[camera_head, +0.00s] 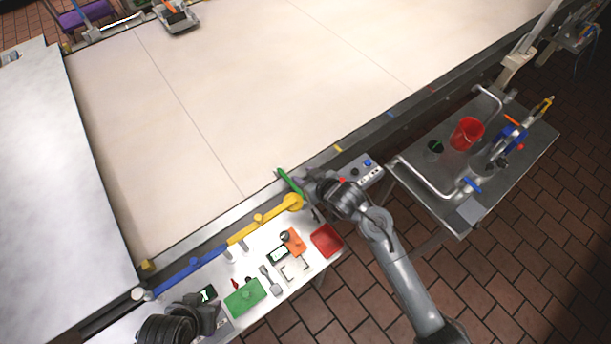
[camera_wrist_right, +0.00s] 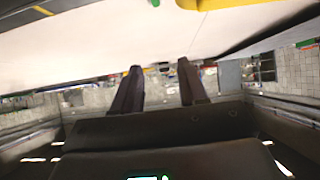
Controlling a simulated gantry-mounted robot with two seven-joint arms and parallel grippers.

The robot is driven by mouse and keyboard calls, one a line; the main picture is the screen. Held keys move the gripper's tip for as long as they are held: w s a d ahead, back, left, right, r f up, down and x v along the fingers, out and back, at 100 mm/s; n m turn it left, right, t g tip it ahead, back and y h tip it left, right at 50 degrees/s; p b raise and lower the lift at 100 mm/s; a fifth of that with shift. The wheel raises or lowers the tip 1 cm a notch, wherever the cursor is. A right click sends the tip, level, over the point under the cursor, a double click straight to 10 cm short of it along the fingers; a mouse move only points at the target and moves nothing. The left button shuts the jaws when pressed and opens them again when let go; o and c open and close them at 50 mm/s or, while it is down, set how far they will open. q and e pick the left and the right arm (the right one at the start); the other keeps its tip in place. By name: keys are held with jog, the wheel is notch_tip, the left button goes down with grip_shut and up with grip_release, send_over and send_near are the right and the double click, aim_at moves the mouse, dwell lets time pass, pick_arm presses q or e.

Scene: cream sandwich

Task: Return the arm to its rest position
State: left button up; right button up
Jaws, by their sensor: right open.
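My right gripper (camera_head: 308,186) is beside the near rail of the large cream-coloured surface (camera_head: 240,90), close to a green bar (camera_head: 287,181). In the right wrist view my right gripper (camera_wrist_right: 160,72) has its two dark fingers apart, with nothing between them. My right arm runs from the bottom edge up to it. A dark ribbed part at the lower left of the head view looks like my left arm's end (camera_head: 185,318); its fingers cannot be made out.
A narrow side table holds a green block (camera_head: 245,296), a red tray (camera_head: 326,240) and small tools. Yellow (camera_head: 265,217) and blue (camera_head: 193,266) bars line the rail. A metal cart (camera_head: 455,200) with a red bucket (camera_head: 467,133) stands right. Tiled floor lies beyond.

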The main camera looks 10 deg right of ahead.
jog(key=s+d+r+m+g+h+p, duration=0.1)
jog(key=s+d, duration=0.4)
jog(key=s, duration=0.5)
jog(key=s+d+r+m+g+h+p, duration=0.1)
jog(key=s+d+r+p, duration=0.4)
jog(key=s, duration=0.6)
jog(key=s+d+r+m+g+h+p, duration=0.2)
jog(key=s+d, duration=0.4)
jog(key=s, duration=0.4)
jog(key=shift+s+d+r+g+h+p, duration=0.15)
jog(key=shift+d+r+g+h+p, duration=0.15)
jog(key=shift+r+g+h+p, duration=0.45)
jog(key=shift+a, duration=0.1)
